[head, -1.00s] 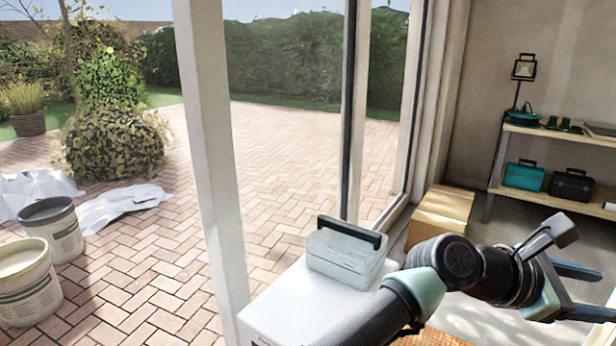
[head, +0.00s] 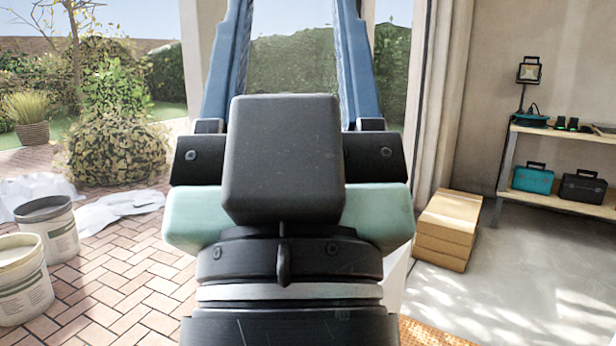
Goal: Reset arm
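My gripper (head: 292,15) fills the middle of the head view, close to the camera, with its two blue fingers pointing up. The fingers stand wide apart, and only hedge and sky show between them, so it is open and holds nothing that I can see. The fingertips run off the top edge of the picture. My dark wrist with pale green sides is upright below the fingers. It hides the area behind it.
Two buckets (head: 51,229) (head: 22,278) and white sheeting (head: 115,208) are on the brick paving at left. A cardboard box (head: 446,230) stands right of my wrist. A shelf (head: 560,201) with toolboxes (head: 541,178) is at right. The floor (head: 480,295) before it looks clear.

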